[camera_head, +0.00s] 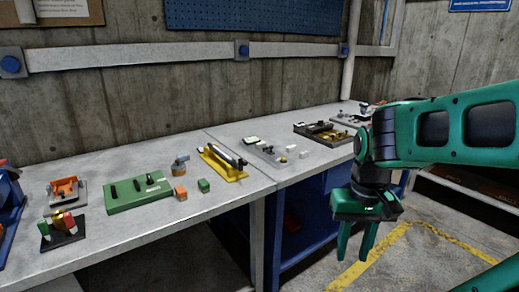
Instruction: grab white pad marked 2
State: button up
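Several small white pieces lie on the workbench in the head view. One white block (304,154) lies near the front edge of the right-hand bench. Another white piece (290,148) lies just behind it, and a flat pale piece (251,140) lies further left. They are too small to read, so I cannot tell which is the pad marked 2. My gripper (354,256) hangs in front of the bench at the right, pointing down over the floor. Its two green fingers are apart with nothing between them. It is apart from all the white pieces.
A grey fixture (270,156), a yellow fixture with a dark cylinder (222,163) and a dark tray (325,133) stand around the white pieces. A green board (138,192) and small orange (181,193) and green (203,185) cubes are further left. The bench's front edge (295,181) is near my gripper.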

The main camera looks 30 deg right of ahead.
aim_at(258, 146)
jog(key=u, duration=0.05)
jog(key=i, duration=1.5)
jog(key=z, duration=0.05)
